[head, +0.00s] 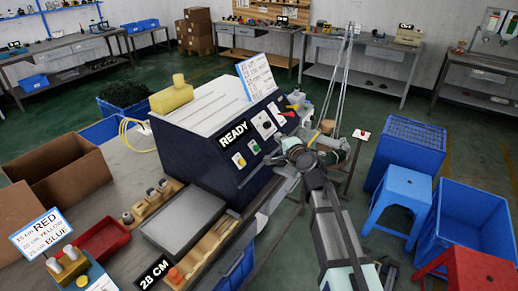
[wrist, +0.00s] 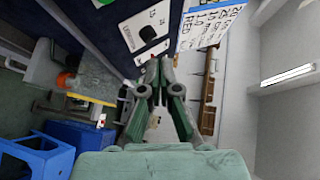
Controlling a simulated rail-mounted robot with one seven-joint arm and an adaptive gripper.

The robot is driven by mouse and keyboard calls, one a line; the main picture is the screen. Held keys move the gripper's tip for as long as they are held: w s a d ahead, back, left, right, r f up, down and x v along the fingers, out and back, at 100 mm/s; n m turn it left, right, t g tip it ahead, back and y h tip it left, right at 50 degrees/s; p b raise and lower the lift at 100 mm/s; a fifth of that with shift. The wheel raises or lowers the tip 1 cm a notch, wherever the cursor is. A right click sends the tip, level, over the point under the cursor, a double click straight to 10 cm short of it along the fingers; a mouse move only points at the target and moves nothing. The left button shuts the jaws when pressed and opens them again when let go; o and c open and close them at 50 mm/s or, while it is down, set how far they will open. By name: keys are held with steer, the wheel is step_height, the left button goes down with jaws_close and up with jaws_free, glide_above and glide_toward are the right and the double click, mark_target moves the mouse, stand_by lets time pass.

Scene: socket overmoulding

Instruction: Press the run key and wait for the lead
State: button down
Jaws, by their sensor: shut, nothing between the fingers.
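The dark blue machine (head: 200,148) stands on the bench in the head view with READY on its display (head: 233,133). Its sloped front carries small white plates, with a yellow button (head: 239,160) and a green button (head: 254,147) below the display. Which is the run key I cannot read. My gripper (wrist: 153,64) is shut and empty in the wrist view, its tips close to the machine's panel (wrist: 118,22). Contact cannot be judged. In the head view my arm end is right of the panel, and its fingertips are hard to make out. No lead is clearly seen.
A 28 CM sign (head: 154,273), a grey pad (head: 184,222) and a red tray (head: 102,238) lie on the near bench. An order card (head: 42,233) stands at left. Green floor lies open behind.

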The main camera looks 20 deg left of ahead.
mark_target(257, 148)
steer(key=w+a+f+b, duration=0.1)
steer(key=a+f+b, duration=0.1)
steer(key=a+f, duration=0.4)
steer(key=shift+a, duration=0.2)
stand_by(0.4)
steer(key=shift+w+f, duration=0.1)
stand_by(1.4)
steer(key=shift+a+f+b, duration=0.2)
steer(key=shift+a+b, duration=0.1)
steer(key=shift+b, duration=0.05)
